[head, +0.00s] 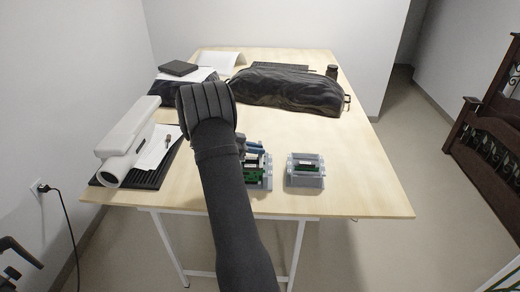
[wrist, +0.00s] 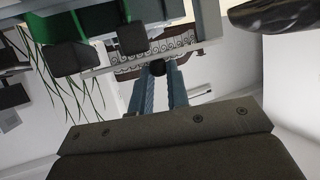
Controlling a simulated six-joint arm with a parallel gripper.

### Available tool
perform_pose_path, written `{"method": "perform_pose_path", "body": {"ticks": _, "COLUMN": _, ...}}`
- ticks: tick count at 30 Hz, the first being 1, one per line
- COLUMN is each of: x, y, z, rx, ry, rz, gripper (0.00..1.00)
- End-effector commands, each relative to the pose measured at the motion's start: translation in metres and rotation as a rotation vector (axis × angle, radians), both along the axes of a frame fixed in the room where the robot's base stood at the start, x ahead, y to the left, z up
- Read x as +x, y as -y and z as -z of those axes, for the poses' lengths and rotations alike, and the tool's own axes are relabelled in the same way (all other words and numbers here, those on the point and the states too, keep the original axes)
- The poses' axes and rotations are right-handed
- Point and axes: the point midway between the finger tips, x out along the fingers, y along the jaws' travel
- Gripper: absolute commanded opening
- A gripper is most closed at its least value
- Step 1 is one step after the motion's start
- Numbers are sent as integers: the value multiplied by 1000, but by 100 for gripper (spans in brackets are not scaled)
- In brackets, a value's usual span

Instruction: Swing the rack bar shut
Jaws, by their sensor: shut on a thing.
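A grey rack (head: 258,178) with green boards and dark modules stands on the table, partly hidden behind my arm in the head view. In the wrist view a green board (wrist: 95,22) and dark blocks show at the upper left, close to a pale grey bar (wrist: 108,67). My gripper (wrist: 158,74) has its two blue fingers closing together on a small dark knob (wrist: 158,67) at this bar. In the head view only a bit of blue finger shows beside the rack; my arm hides the rest. The bar's angle to the rack cannot be told.
A second grey rack (head: 305,171) stands to the right. A white device (head: 128,142) lies on a black mat at the left. A black bag (head: 285,90) lies at the back. The table (head: 365,175) is clear at the right.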

Motion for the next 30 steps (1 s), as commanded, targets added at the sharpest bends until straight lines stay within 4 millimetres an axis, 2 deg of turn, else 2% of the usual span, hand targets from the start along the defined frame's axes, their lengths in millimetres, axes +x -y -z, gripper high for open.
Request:
{"method": "perform_pose_path", "body": {"ticks": 9, "x": 2, "y": -5, "z": -1, "rx": -1, "ry": 2, "rz": 79, "gripper": 0}}
{"method": "perform_pose_path", "body": {"ticks": 22, "x": 2, "y": -5, "z": -2, "rx": -2, "ry": 3, "rz": 85, "gripper": 0}}
{"method": "perform_pose_path", "body": {"ticks": 23, "x": 2, "y": -5, "z": -2, "rx": -2, "ry": 3, "rz": 85, "gripper": 21}}
{"method": "perform_pose_path", "body": {"ticks": 25, "x": 2, "y": -5, "z": -2, "rx": -2, "ry": 4, "rz": 85, "gripper": 35}}
{"method": "perform_pose_path", "body": {"ticks": 26, "x": 2, "y": -5, "z": -1, "rx": -2, "ry": 3, "rz": 84, "gripper": 38}}
{"method": "perform_pose_path", "body": {"ticks": 30, "x": 1, "y": -5, "z": -1, "rx": -1, "ry": 2, "rz": 84, "gripper": 38}}
